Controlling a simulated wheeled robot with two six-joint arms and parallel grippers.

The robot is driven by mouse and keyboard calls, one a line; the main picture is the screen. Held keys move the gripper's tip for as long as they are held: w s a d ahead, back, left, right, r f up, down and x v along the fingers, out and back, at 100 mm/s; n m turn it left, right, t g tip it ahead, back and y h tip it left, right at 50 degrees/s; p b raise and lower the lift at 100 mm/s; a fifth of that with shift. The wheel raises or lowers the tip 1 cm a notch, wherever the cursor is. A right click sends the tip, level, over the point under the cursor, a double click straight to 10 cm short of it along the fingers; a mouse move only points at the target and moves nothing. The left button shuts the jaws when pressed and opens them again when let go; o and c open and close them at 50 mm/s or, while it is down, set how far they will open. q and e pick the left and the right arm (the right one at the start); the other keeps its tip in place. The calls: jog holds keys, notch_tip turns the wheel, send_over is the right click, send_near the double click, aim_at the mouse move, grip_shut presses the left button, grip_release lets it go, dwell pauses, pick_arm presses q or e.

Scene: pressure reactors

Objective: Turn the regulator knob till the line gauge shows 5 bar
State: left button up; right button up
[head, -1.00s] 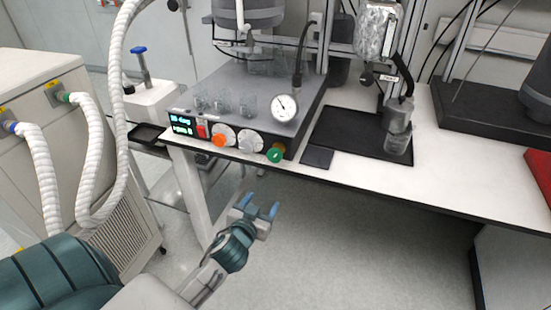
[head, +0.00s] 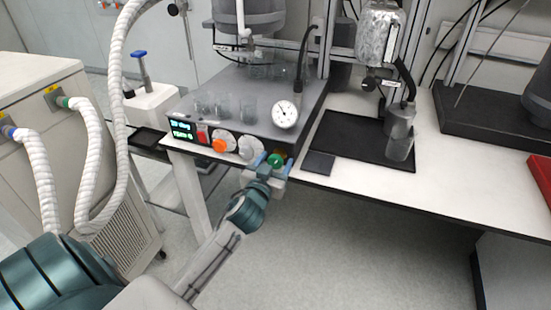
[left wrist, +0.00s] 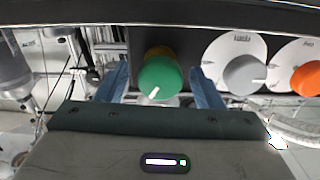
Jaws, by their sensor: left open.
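The green regulator knob (head: 277,159) is on the front of the grey reactor unit, at its right end. In the left wrist view the green knob (left wrist: 160,78) faces me, with a white mark pointing down and slightly left. My left gripper (head: 275,164) is open, with one blue finger on either side of this knob; I cannot tell whether they touch it. The white round gauge (head: 285,114) stands above the knob on the unit. Its dark needle points to the upper left, and its numbers are too small to read. My right gripper is not in view.
Left of the green knob are a grey knob (head: 250,147), an orange knob (head: 220,146), a red switch and a lit display (head: 182,129). Glass beakers (head: 221,104) stand on the unit. A black mat (head: 345,135) lies to the right. The space below the bench front is free.

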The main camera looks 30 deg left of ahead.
pick_arm(q)
jog(key=shift+w+a, duration=0.1)
jog(key=shift+w, duration=0.25)
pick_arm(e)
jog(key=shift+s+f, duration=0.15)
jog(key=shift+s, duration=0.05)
pick_arm(q)
jog(key=c, duration=1)
jog(key=shift+o, duration=0.2)
jog(key=m+p, duration=0.3)
jog(key=m, duration=0.2)
jog(key=shift+m+p, duration=0.7)
jog(key=shift+m, duration=1.1)
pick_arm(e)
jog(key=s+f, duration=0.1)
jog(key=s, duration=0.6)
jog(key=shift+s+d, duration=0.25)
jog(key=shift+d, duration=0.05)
